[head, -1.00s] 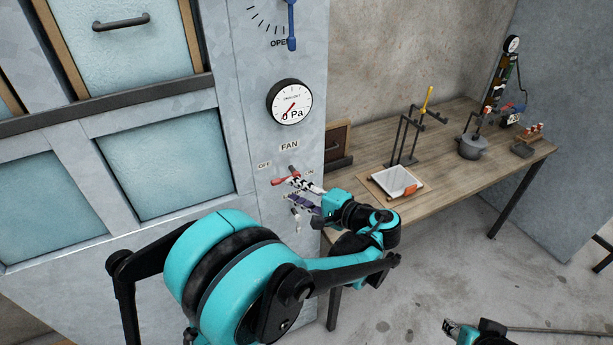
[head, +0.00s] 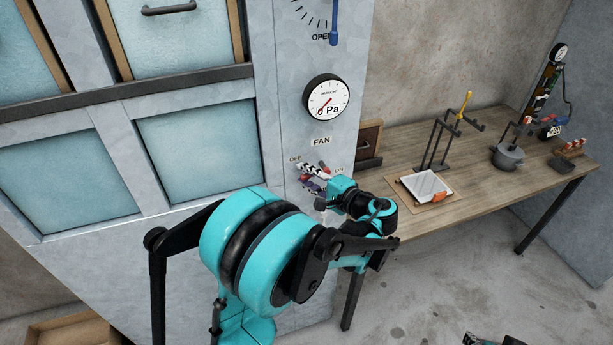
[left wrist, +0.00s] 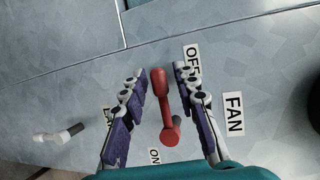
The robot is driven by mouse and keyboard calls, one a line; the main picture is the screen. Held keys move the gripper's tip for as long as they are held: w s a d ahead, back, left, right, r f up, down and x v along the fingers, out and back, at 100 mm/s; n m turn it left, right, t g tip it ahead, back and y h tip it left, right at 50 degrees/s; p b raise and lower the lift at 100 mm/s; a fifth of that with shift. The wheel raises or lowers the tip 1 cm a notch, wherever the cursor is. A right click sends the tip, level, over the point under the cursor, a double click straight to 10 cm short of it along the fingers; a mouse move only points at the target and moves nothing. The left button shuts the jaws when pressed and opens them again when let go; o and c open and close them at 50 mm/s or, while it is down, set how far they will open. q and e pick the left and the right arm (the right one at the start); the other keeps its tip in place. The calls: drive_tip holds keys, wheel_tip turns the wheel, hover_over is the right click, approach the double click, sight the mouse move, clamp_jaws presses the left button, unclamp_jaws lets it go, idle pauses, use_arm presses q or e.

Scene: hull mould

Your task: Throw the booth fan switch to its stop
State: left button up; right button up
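The fan switch is a red lever (left wrist: 160,95) on the grey booth panel, beside the FAN, OFF and ON labels in the left wrist view. Its round red end (left wrist: 171,137) is nearer the ON label and its other end points away from it. My left gripper (left wrist: 160,72) is open, with one finger on each side of the lever and visible gaps. In the head view my left gripper (head: 313,174) is at the panel below the FAN label (head: 321,141) and partly covers the switch. A small part of my right gripper (head: 470,340) shows at the bottom edge.
A pressure gauge (head: 327,100) reading about 0 Pa and a blue handle (head: 334,28) are above the switch. A wooden bench (head: 410,215) to the right holds a white tray (head: 426,186), a stand and a grey pot (head: 507,157). A pale wall peg (left wrist: 60,134) shows in the wrist view.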

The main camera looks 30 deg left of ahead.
use_arm(q)
clamp_jaws()
drive_tip(key=f+n+h, duration=0.1)
drive_tip(key=n, duration=0.1)
drive_tip(key=shift+f+n+h, duration=0.3)
drive_tip(key=shift+f, duration=0.05)
drive_tip(key=shift+w+d+f+n+t+h+b, duration=0.65)
drive_tip(key=shift+n+t+h, duration=0.3)
drive_tip(key=shift+n, duration=0.6)
drive_tip(key=shift+w+d+f+n+t+h+b, duration=0.6)
drive_tip(key=shift+w+n+t+h, duration=0.25)
drive_tip(key=shift+n, duration=0.75)
drive_tip(key=shift+w+d+f+n+t+h+b, duration=0.45)
drive_tip(key=shift+w+d+f+n+t+h, duration=0.35)
drive_tip(key=shift+n, duration=0.75)
drive_tip(key=shift+s+a+t, duration=0.1)
drive_tip(key=shift+a+t, duration=0.05)
drive_tip(key=shift+t, duration=0.15)
drive_tip(key=shift+o, duration=1.8)
unclamp_jaws()
